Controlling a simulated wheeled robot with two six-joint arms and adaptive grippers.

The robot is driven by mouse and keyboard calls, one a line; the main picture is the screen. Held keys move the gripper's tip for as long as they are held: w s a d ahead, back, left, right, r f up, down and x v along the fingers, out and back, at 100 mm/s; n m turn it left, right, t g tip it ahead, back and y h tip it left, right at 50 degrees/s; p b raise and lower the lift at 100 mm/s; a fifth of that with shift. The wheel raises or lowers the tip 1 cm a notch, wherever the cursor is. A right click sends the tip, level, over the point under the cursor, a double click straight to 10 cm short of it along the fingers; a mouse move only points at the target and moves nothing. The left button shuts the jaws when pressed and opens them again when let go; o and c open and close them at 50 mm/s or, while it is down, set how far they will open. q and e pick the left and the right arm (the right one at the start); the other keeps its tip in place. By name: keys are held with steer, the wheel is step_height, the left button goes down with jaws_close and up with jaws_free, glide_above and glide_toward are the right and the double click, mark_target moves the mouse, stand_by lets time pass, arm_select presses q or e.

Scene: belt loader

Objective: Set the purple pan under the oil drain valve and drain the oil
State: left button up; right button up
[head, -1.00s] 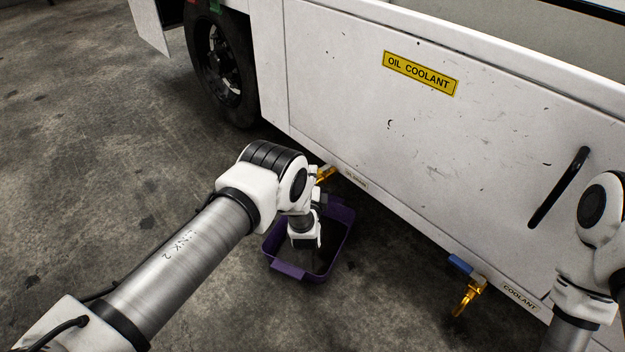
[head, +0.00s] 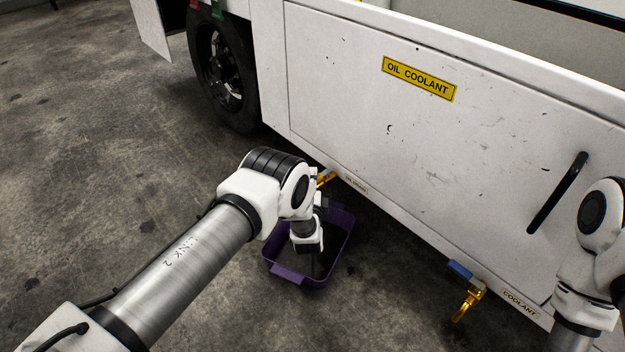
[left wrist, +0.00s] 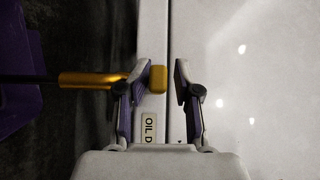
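The purple pan (head: 288,276) sits on the floor by the loader's lower edge, under my left wrist, and also shows at the left of the left wrist view (left wrist: 18,75). The brass oil drain valve (head: 326,179) sticks out from the lower edge beside the oil drain label (head: 356,184). In the left wrist view my left gripper (left wrist: 161,70) is open. The valve's gold end (left wrist: 158,79) shows between its fingers, with a gap to the right finger. My left wrist hides part of the pan and valve. My right gripper is out of view.
A coolant valve (head: 468,300) with a blue part hangs at the lower right beside the coolant label (head: 520,303). A black wheel (head: 228,75) and the white side panel (head: 350,110) bound the far side. The floor (head: 110,150) at left is clear.

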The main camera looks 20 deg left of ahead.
arm_select(q)
steer(key=shift+s+f, duration=0.15)
steer(key=shift+f, duration=0.05)
steer(key=v, duration=0.7)
steer(key=shift+s+r, duration=0.2)
steer(key=shift+s, duration=0.15)
steer(key=shift+d, duration=0.1)
